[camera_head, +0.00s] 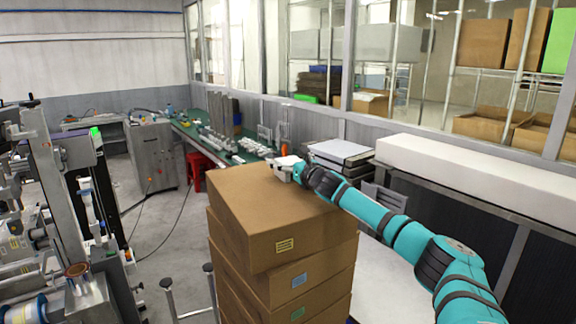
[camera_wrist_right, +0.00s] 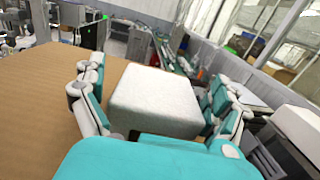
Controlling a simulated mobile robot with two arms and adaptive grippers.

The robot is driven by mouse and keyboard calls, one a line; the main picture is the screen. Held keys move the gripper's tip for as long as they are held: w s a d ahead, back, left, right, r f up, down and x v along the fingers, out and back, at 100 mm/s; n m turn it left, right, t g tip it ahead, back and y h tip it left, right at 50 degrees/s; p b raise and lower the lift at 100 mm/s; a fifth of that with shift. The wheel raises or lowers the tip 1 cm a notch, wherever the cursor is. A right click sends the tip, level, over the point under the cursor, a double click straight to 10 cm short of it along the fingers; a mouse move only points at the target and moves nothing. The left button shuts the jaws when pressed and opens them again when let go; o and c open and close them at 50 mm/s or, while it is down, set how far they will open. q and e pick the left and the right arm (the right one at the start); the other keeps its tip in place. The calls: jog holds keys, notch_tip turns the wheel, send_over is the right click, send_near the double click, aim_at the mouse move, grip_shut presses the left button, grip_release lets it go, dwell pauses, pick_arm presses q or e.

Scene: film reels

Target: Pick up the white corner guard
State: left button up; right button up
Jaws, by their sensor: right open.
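The white corner guard (camera_wrist_right: 155,101) is a pale, rounded block at the edge of the brown cardboard box top (camera_wrist_right: 60,100). In the head view the guard (camera_head: 284,161) shows small at the far edge of the top box (camera_head: 262,205). My right gripper (camera_head: 293,171) reaches it from the right, low over the box. In the right wrist view the open fingers of this gripper (camera_wrist_right: 153,98) stand on either side of the guard. I cannot tell whether they touch it. The guard's near lower part is hidden by my gripper. My left gripper is not in view.
The boxes form a tall stack. A white-topped counter (camera_head: 470,180) and grey cases (camera_head: 338,152) stand behind my right arm. A green workbench (camera_head: 222,150) with parts and a red stool (camera_head: 198,170) are farther back. Machinery (camera_head: 70,200) fills the left; grey floor lies between.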

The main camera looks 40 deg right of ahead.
aim_at(290, 160)
jog(key=c, duration=1.1)
jog(key=shift+c, duration=0.2)
jog(key=shift+r, duration=0.1)
notch_tip(290, 160, up, 3)
jog(key=shift+r, duration=0.15)
jog(key=shift+s+a, duration=0.1)
jog(key=shift+s, duration=0.2)
jog(key=b+v, duration=0.2)
jog(key=v, duration=0.2)
jog(key=a+b+v, duration=0.1)
jog(key=b+v, duration=0.1)
jog(key=v, duration=0.3)
jog(key=r+b+v, duration=0.1)
jog(key=b+v, duration=0.1)
jog(key=v, duration=0.2)
jog(key=shift+s+a+b, duration=0.15)
jog(key=shift+a+b, duration=0.15)
jog(key=shift+a, duration=0.2)
jog(key=shift+s+a+r, duration=0.2)
jog(key=shift+s+a, duration=0.1)
jog(key=shift+s, duration=0.4)
